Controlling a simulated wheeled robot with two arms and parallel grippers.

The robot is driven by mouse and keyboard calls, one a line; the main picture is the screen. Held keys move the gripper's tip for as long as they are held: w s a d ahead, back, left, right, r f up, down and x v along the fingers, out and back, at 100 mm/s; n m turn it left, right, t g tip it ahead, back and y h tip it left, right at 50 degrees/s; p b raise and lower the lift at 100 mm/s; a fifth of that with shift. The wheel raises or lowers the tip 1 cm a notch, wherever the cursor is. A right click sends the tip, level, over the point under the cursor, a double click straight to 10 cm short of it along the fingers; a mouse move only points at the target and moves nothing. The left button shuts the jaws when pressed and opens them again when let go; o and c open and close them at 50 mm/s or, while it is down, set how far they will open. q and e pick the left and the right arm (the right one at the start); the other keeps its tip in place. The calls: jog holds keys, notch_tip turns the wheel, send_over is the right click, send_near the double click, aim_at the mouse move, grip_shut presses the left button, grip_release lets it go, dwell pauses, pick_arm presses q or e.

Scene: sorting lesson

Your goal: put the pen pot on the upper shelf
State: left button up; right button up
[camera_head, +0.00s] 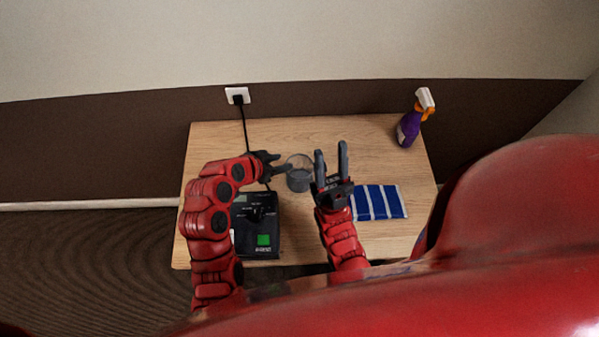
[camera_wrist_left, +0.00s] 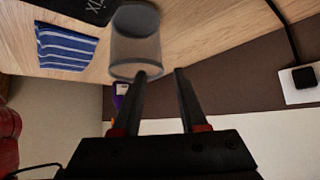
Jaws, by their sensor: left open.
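The pen pot (camera_head: 299,181) is a grey, see-through mesh cup standing on the wooden table. It also shows in the left wrist view (camera_wrist_left: 135,50), close to the fingertips. My left gripper (camera_head: 286,165) is open beside the pot, on its left in the head view. In the left wrist view, one fingertip of the left gripper (camera_wrist_left: 160,72) overlaps the pot's rim; I cannot tell whether they touch. My right gripper (camera_head: 331,152) is open and empty, just right of the pot. No upper shelf is visible in either view.
A black device (camera_head: 257,222) with a green patch lies front left on the table (camera_head: 370,145); a cord runs behind it to a wall socket (camera_head: 237,95). A blue-and-white striped cloth (camera_head: 379,202) lies right. A purple spray bottle (camera_head: 409,127) stands back right. The back middle is clear.

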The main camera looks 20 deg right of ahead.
aim_at(288, 161)
pick_arm(q)
jog(key=p+x, duration=0.1)
jog(key=x, duration=0.2)
jog(key=shift+p, duration=0.4)
jog(key=shift+w+d+f, duration=0.25)
jog(key=shift+d+f, duration=0.15)
jog(key=shift+f, duration=0.1)
grip_shut()
dwell(0.7)
